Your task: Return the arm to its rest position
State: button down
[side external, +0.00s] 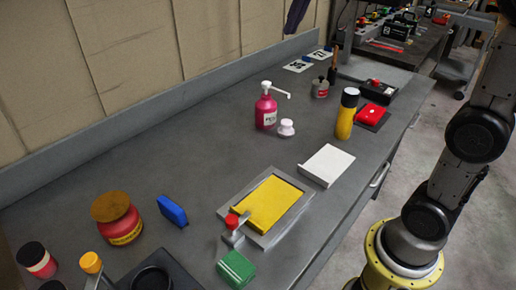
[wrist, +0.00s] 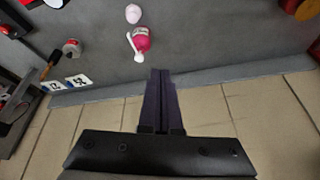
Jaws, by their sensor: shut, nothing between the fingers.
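My gripper (wrist: 160,72) is shut and empty in the wrist view, its two dark fingers side by side. They point at the grey bench near its back edge, just short of the pink pump bottle (wrist: 141,40) in the picture. In the side external view the dark fingertips of my gripper (side external: 296,16) show at the top edge, above the bench's back ledge. The rest of the gripper is cut off there. My arm's lower links rise at the right, beside the bench.
The grey bench (side external: 150,165) holds a pink pump bottle (side external: 266,112), a yellow bottle (side external: 346,118), a white block (side external: 326,165), a yellow plate (side external: 270,203), a blue box (side external: 172,211) and a red-brown jar (side external: 117,222). A tiled wall (side external: 130,60) stands behind.

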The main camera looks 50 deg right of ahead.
jog(key=s+a+f+n+t, duration=0.1)
jog(key=s+a+f, duration=0.1)
jog(key=s, duration=0.5)
jog(key=s+a+f+n, duration=0.1)
jog(key=s+a+f, duration=0.1)
jog(key=s, duration=0.4)
jog(key=s+a+f+n, duration=0.1)
jog(key=s+f, duration=0.3)
jog(key=f, duration=0.2)
jog(key=s+f+n+y, duration=0.1)
jog(key=s+f, duration=0.3)
jog(key=f, duration=0.3)
jog(key=shift+s+a+f, duration=0.25)
jog(key=shift+s+a, duration=0.1)
jog(key=shift+a, duration=0.05)
